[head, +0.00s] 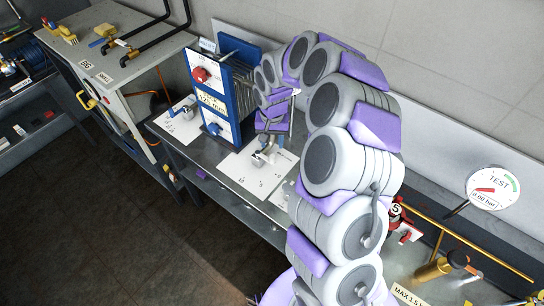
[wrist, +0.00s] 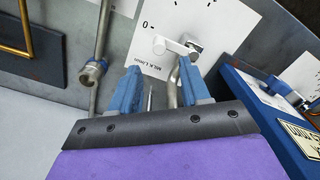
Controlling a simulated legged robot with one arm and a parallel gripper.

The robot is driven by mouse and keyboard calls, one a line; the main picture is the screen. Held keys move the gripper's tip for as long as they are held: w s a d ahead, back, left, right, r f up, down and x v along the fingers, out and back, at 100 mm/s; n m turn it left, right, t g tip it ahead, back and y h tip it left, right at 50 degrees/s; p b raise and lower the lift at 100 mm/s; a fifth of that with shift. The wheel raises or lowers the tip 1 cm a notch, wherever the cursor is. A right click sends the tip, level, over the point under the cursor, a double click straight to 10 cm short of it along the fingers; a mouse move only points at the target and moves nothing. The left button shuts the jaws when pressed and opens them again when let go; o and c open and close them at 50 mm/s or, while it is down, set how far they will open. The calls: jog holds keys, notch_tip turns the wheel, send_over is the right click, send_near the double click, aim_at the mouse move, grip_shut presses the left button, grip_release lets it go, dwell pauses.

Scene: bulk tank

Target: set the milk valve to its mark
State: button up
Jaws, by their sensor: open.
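The milk valve (wrist: 190,46) has a pale lever and sits on a white scale card (wrist: 150,62) lettered MILK L/min. A 0 and several tick marks show on the card; its lever points left. My gripper (wrist: 162,64) has its two blue fingers apart, with the valve beyond the tips. A metal pipe end shows between the fingers, and I cannot tell whether they touch it. In the head view my gripper (head: 270,139) is above the valve (head: 262,157) and its card (head: 246,176), partly covering them. The mark to set is not clear.
A blue panelled unit (head: 212,97) with a red knob stands left of the gripper; its edge (wrist: 245,95) is close on the right in the wrist view. A pipe with a fitting (wrist: 93,72) is at left. A TEST gauge (head: 493,188) and red valve (head: 397,215) are at right.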

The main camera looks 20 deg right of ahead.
aim_at(272, 155)
notch_tip(272, 155, down, 8)
jog(key=shift+f+b, duration=0.25)
jog(key=shift+b, duration=0.15)
jog(key=shift+c, duration=0.2)
grip_shut()
dwell(0.4)
